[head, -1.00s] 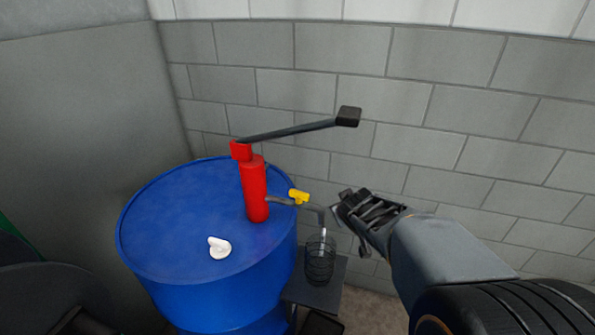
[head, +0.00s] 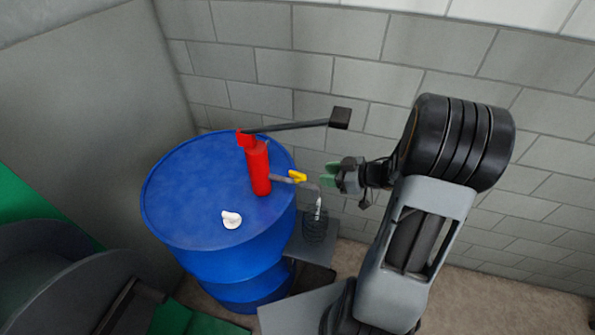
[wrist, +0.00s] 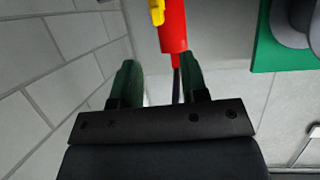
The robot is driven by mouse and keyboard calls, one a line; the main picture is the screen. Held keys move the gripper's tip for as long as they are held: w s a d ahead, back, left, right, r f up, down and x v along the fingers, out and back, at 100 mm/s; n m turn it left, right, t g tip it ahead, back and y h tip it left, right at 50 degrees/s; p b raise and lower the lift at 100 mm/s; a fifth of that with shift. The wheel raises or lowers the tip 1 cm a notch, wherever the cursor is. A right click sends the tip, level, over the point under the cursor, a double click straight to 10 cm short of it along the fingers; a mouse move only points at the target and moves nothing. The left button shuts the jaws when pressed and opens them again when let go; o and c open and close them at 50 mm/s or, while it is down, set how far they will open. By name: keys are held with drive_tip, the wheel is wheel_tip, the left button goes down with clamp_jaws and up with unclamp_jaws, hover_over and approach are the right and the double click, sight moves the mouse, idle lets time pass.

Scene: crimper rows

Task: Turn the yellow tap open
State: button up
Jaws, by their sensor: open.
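The yellow tap (head: 297,176) sits on the grey spout of a red hand pump (head: 258,168), which stands on a blue drum (head: 190,190). The tap also shows at the top of the wrist view (wrist: 157,11), beside the red pump body (wrist: 172,30). My gripper (head: 330,174) is just right of the tap in the head view, apart from it.
The pump's long dark handle (head: 290,126) reaches right above the tap, ending in a black grip. A white cap (head: 231,219) lies on the drum top. A grey stand (head: 312,248) holds the container. A block wall (head: 300,85) is behind.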

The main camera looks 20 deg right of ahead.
sight(298, 173)
drive_tip(key=x, duration=1)
drive_tip(key=shift+w+a+f, duration=0.2)
drive_tip(key=shift+w+f, duration=0.05)
clamp_jaws()
